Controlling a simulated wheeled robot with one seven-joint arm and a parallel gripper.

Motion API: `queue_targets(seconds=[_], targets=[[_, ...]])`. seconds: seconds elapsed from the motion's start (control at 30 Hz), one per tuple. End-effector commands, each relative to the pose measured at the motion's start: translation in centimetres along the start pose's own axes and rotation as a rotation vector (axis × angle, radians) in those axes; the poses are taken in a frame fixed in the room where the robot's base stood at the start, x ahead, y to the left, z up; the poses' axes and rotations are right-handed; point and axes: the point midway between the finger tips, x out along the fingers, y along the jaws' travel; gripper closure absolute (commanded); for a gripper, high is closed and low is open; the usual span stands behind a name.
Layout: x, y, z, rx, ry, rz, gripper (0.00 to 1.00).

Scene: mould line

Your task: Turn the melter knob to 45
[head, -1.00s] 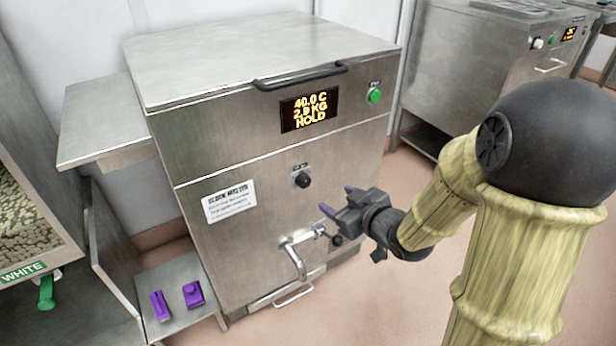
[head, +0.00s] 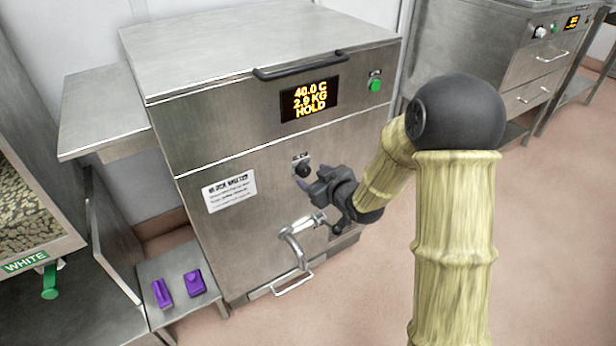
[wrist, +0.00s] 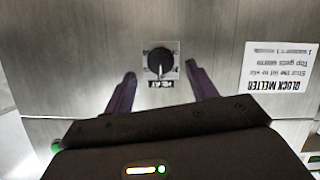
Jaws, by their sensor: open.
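The melter (head: 262,160) is a steel cabinet with a lit display (head: 309,98) reading 40.0 C, 2.9 KG, HOLD. Its black round knob (head: 303,171) sits on the front panel below the display. In the wrist view the knob (wrist: 160,64) appears upside down with a HEAT label and a pale pointer line. My gripper (head: 311,180) is just in front of and slightly below the knob. In the wrist view its purple fingers (wrist: 160,84) are open, one on either side of the knob and apart from it. Whether the fingertips reach the panel I cannot tell.
A metal spout (head: 298,238) and a lower handle (head: 293,284) stick out below the knob. A black bar handle (head: 301,66) and green button (head: 375,85) are above. Purple pieces (head: 193,282) lie on a low shelf at left. Floor on the right is clear.

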Motion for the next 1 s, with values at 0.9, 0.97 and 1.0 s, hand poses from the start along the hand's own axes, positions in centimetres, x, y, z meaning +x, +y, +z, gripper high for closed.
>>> queue_targets(seconds=[0.9,0.97,1.0], targets=[[3.8,0.0,0.0,0.001,-0.001,0.000,0.87],[3.8,0.0,0.0,0.003,-0.001,-0.001,0.87],[3.8,0.0,0.0,0.005,-0.001,-0.002,0.87]])
